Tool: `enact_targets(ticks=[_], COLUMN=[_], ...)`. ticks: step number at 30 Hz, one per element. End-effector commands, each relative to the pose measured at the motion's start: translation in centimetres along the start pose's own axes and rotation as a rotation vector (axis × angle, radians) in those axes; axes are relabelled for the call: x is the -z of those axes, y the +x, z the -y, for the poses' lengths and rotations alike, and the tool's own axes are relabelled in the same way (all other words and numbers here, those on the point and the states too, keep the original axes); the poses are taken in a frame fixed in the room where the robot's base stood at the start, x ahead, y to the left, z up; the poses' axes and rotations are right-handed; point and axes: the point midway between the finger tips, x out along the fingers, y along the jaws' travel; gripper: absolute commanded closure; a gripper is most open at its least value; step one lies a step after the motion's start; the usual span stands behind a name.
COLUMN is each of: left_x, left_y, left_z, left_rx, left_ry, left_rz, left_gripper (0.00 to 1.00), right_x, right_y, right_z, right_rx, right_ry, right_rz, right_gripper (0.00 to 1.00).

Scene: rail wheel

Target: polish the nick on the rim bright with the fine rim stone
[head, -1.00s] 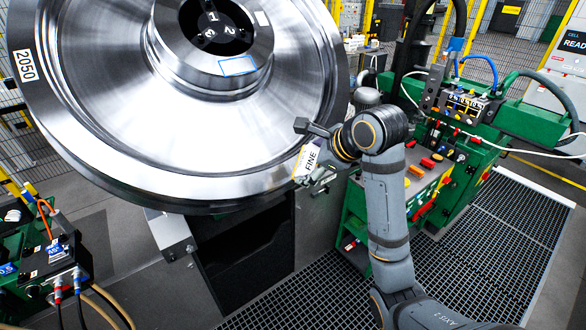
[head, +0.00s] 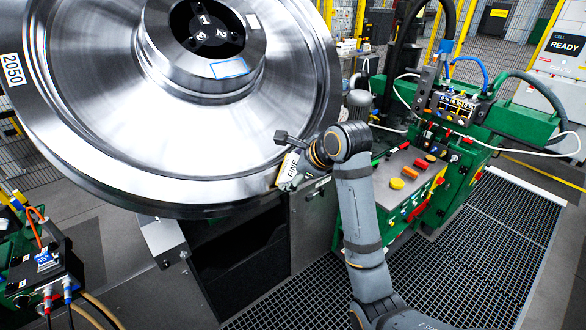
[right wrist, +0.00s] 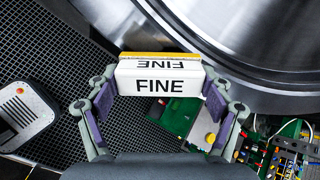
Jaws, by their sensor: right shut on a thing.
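The big steel wheel (head: 110,110) lies tilted across the upper left of the head view, its hub facing up. The rim stone (right wrist: 158,82) is a white block marked FINE with a yellow far edge. My right gripper (right wrist: 160,92) is shut on it, one finger at each end. In the head view the stone (head: 290,167) sits by the lower right edge of the wheel. In the right wrist view the rim (right wrist: 245,75) passes close beyond the stone; I cannot tell whether they touch. I cannot make out the nick. My left gripper is out of view.
A green machine (head: 470,140) with buttons and hoses stands to the right of my right arm. A green unit with a black box (head: 45,270) is at lower left. Dark floor grating (head: 470,250) lies open at lower right. A grey box (right wrist: 22,112) shows at left.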

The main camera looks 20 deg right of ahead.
Motion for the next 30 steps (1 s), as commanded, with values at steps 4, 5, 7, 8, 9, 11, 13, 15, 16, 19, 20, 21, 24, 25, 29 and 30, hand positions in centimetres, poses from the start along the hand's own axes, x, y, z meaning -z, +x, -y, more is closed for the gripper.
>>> enact_targets(ticks=[4, 5, 7, 8, 9, 11, 13, 15, 16, 19, 20, 21, 24, 25, 29, 30], left_x=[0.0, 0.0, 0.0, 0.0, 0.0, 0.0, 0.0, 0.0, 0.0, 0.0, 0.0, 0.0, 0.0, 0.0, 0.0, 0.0], left_y=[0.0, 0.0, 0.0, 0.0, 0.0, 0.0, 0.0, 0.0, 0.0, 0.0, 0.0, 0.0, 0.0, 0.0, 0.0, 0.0], left_z=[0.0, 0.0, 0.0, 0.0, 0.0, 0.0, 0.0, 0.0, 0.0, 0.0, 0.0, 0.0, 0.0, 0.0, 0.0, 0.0], left_rx=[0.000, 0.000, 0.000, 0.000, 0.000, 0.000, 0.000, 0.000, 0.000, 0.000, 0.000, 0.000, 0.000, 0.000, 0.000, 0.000], left_ry=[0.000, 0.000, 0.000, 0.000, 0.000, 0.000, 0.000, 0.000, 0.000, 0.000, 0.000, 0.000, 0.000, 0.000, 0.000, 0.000], left_rz=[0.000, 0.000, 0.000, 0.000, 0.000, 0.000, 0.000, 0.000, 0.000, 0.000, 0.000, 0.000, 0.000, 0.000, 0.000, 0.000], left_gripper=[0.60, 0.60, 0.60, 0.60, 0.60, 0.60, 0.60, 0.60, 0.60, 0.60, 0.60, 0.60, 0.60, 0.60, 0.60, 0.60], right_x=[0.0, 0.0, 0.0, 0.0, 0.0, 0.0, 0.0, 0.0, 0.0, 0.0, 0.0, -0.1, -0.1, -0.1, -0.1, -0.1], right_y=[-0.1, -0.1, 0.0, 0.0, 0.0, 0.1, 0.3, 0.4, 0.5, 0.7, 0.7, 0.8, 1.0, 1.1, 1.4, 1.4], right_z=[0.0, 0.0, 0.0, 0.0, 0.0, 0.0, 0.0, 0.0, 0.0, 0.0, 0.0, 0.0, 0.0, 0.0, 0.0, 0.0], right_rx=[0.001, 0.001, 0.001, 0.001, 0.001, 0.001, 0.000, 0.000, 0.000, 0.000, 0.000, 0.000, 0.000, 0.000, 0.000, 0.000], right_ry=[0.000, 0.000, 0.000, 0.000, 0.000, 0.000, 0.001, 0.001, 0.001, 0.001, 0.001, 0.001, 0.001, 0.001, 0.000, 0.000], right_rz=[0.001, 0.001, 0.001, 0.001, 0.001, 0.001, 0.001, 0.001, 0.001, 0.001, 0.001, 0.001, 0.002, 0.002, 0.002, 0.002], right_gripper=[0.49, 0.49, 0.49, 0.49, 0.49, 0.49, 0.49, 0.49, 0.49, 0.49, 0.49, 0.49, 0.49, 0.49, 0.49, 0.49])
